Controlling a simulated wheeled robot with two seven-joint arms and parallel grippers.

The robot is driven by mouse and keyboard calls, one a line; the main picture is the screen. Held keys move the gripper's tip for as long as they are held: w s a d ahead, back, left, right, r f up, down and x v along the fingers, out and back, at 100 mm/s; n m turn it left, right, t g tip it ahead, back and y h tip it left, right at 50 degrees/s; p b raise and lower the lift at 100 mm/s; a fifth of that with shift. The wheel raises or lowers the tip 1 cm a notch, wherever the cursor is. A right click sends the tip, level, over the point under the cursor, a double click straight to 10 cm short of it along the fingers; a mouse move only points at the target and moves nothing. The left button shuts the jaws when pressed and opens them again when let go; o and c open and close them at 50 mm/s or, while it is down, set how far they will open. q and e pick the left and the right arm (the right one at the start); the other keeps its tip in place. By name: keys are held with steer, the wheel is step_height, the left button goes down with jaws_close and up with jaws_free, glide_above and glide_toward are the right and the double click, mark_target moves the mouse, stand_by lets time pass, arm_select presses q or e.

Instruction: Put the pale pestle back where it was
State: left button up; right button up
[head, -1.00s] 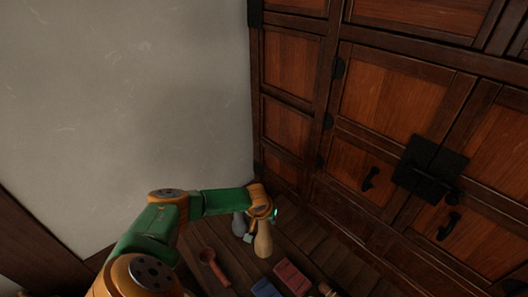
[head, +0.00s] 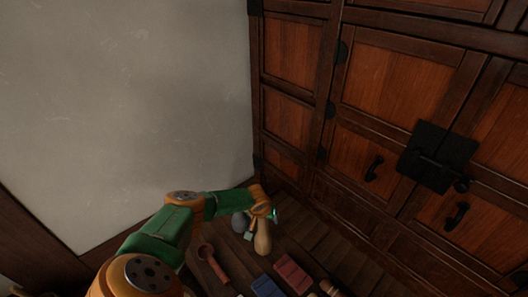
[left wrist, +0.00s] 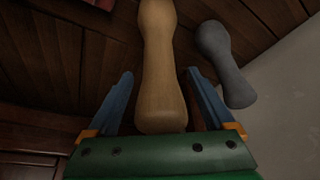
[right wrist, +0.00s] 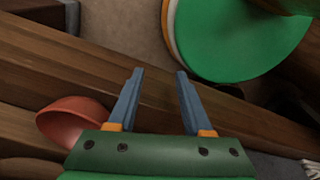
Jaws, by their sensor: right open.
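The pale pestle (head: 263,238) is near the foot of the cabinet in the head view, with my left gripper (head: 268,212) at its upper part. In the left wrist view the pale pestle (left wrist: 162,65) runs between the two fingers of my left gripper (left wrist: 160,73). Slim gaps show on both sides, so the gripper looks open around its narrow middle. What the pestle rests on is hard to see. A grey pestle (head: 239,223) is just left of it, also in the left wrist view (left wrist: 225,65). My right gripper (right wrist: 160,72) is open and empty.
A reddish ladle (head: 215,265), a blue block (head: 267,287) and a red block (head: 293,275) lie on the dark boards nearby. The wooden cabinet (head: 385,90) and pale wall (head: 120,100) close in behind. A reddish bowl-shaped thing (right wrist: 75,118) is beside my right gripper.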

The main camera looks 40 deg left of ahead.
arm_select(q)
steer(key=shift+r, duration=0.1)
steer(key=p+v, duration=0.3)
steer(key=v, duration=0.2)
steer(key=shift+w+a+r+p, duration=0.1)
steer(key=shift+p, duration=0.25)
steer(key=p+v, duration=0.2)
steer(key=v, duration=0.5)
